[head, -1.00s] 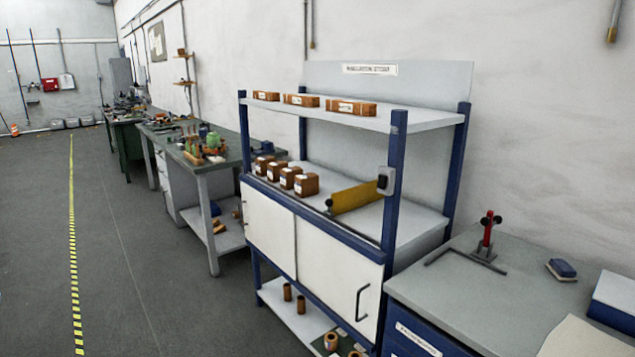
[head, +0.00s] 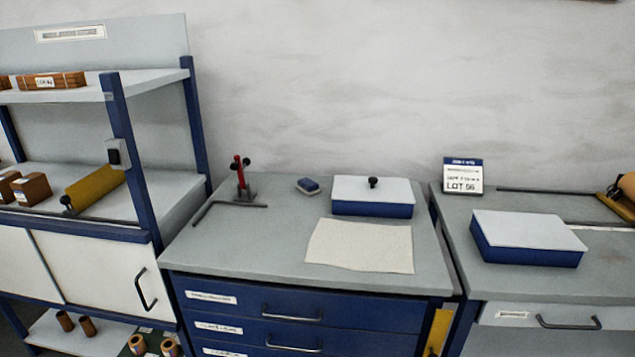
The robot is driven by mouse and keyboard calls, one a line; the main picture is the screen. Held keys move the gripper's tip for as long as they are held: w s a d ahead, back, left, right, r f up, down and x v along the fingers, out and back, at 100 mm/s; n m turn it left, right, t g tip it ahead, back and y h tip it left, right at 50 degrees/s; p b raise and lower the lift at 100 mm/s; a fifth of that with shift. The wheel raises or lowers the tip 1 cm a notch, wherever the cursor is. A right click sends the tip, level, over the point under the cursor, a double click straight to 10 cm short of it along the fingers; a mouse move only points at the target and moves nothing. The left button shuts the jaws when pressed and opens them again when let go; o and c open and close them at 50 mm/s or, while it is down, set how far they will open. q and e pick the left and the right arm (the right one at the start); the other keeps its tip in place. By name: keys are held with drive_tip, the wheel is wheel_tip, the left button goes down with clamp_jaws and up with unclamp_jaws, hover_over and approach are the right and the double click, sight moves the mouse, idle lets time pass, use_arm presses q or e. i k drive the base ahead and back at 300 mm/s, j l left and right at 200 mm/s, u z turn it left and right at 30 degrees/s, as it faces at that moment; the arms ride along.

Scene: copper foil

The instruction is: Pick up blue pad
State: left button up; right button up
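A small blue pad (head: 308,185) with a lighter edge lies on the grey top of the blue drawer cabinet (head: 250,245), toward the back. It sits between a red-handled clamp-like tool (head: 240,178) on its left and a blue box with a white lid (head: 372,195) on its right. It is apart from both. Neither of my grippers shows in the head view.
A cream sheet (head: 360,245) lies in front of the lidded box. A dark angled bar (head: 215,207) lies near the tool. A shelf unit (head: 118,120) stands left; a second bench with a blue-and-white box (head: 528,237) and lot sign (head: 463,176) stands right. The cabinet top's front left is clear.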

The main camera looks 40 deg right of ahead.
sight(307, 185)
drive_tip(key=z, duration=1.05)
drive_tip(key=j, duration=0.1)
drive_tip(key=i+u, duration=0.05)
